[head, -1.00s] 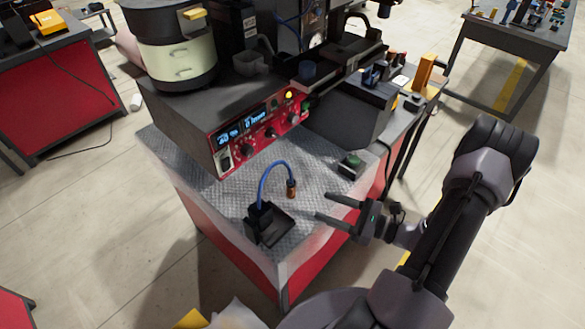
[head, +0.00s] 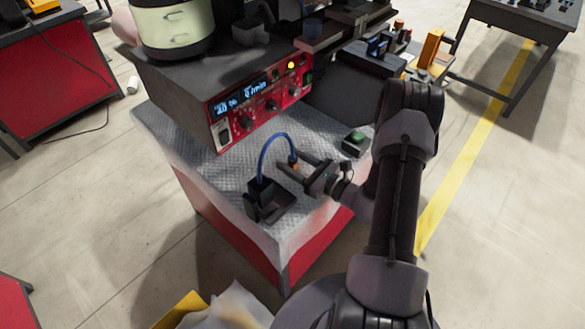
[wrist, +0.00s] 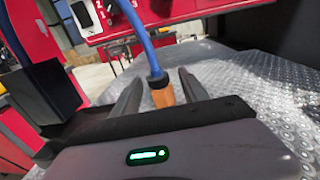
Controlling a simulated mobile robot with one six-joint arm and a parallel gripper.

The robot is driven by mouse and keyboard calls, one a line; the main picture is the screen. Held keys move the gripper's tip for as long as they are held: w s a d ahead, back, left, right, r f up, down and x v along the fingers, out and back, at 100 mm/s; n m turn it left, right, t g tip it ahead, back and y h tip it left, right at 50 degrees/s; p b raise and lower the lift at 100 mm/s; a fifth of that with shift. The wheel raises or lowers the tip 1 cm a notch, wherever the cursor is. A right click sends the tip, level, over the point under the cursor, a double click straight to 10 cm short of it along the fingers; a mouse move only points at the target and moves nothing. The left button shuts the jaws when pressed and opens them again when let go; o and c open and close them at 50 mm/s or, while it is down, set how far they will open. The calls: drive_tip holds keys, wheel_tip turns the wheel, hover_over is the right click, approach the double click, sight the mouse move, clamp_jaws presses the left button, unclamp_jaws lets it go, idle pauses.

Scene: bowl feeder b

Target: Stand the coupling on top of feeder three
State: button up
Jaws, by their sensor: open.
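A small orange-brown fitting with a dark collar, possibly the coupling, is on the end of a blue hose (head: 262,158). The hose arcs up from a black block-like holder (head: 262,196) on the metal worktop. My gripper (head: 292,167) is open, low over the worktop, with its fingers around the fitting. In the wrist view the fitting (wrist: 163,95) stands between the two fingers, with a gap showing on the left; contact on the right is unclear. The cream and black round bowl feeder (head: 172,28) stands on the machine at the upper left. I see no label marking feeder three.
The red control panel (head: 262,103) with lit displays stands behind the worktop (head: 200,150). A green push button box (head: 355,143) sits to the right of my gripper. An orange block (head: 432,48) and small parts stand on the bench farther back. The worktop's left side is clear.

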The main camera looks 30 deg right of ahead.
drive_tip(key=shift+r, duration=0.1)
clamp_jaws()
